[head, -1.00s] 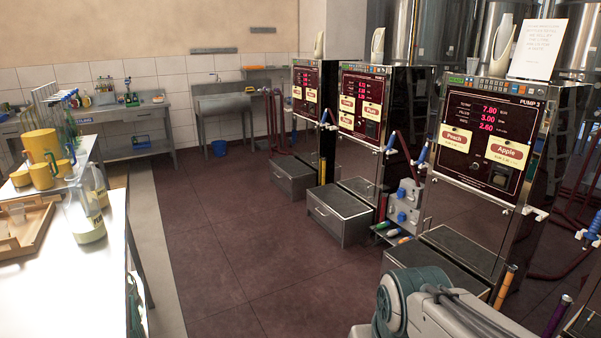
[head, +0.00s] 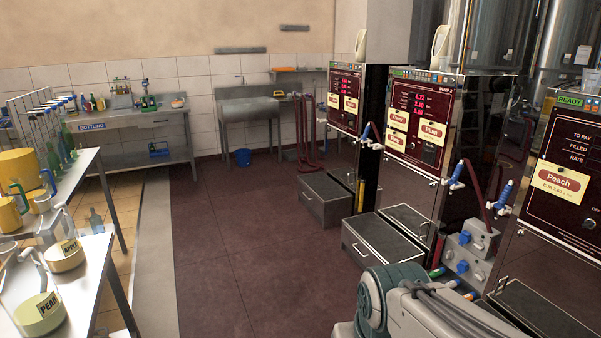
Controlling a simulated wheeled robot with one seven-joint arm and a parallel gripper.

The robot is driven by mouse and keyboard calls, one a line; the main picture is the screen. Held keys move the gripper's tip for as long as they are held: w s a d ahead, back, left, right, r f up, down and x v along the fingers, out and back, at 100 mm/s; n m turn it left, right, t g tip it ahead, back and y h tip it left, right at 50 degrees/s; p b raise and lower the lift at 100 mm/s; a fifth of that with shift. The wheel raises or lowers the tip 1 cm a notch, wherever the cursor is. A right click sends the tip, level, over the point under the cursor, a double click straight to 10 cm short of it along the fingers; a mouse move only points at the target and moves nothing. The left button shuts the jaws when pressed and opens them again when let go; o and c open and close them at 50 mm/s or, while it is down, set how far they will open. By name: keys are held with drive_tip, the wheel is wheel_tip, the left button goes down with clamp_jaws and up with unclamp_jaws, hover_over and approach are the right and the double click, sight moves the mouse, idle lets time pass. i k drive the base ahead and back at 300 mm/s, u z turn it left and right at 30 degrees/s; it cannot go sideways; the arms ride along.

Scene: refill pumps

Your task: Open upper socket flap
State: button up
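A grey socket box (head: 482,254) stands low between the middle pump and the nearest pump, at the right of the head view. It has an upper socket with a blue flap (head: 478,240) and a lower one with a blue flap (head: 462,266). Both flaps look shut, but they are small here. My gripper is not in view. Only part of my arm shows at the bottom, in front of and below the box, and it does not touch the box.
Hoses with blue handles (head: 503,193) hang by the socket box. Metal drawer steps (head: 385,247) jut out before the pumps (head: 418,120). The dark red floor (head: 255,260) is clear in the middle. A table (head: 95,262) with jugs stands at the left.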

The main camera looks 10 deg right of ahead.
sight(463, 238)
drive_tip(key=z, duration=0.1)
drive_tip(key=i, duration=1.7)
drive_tip(key=z, duration=0.8)
drive_tip(key=i, duration=2)
drive_tip(key=z, duration=0.5)
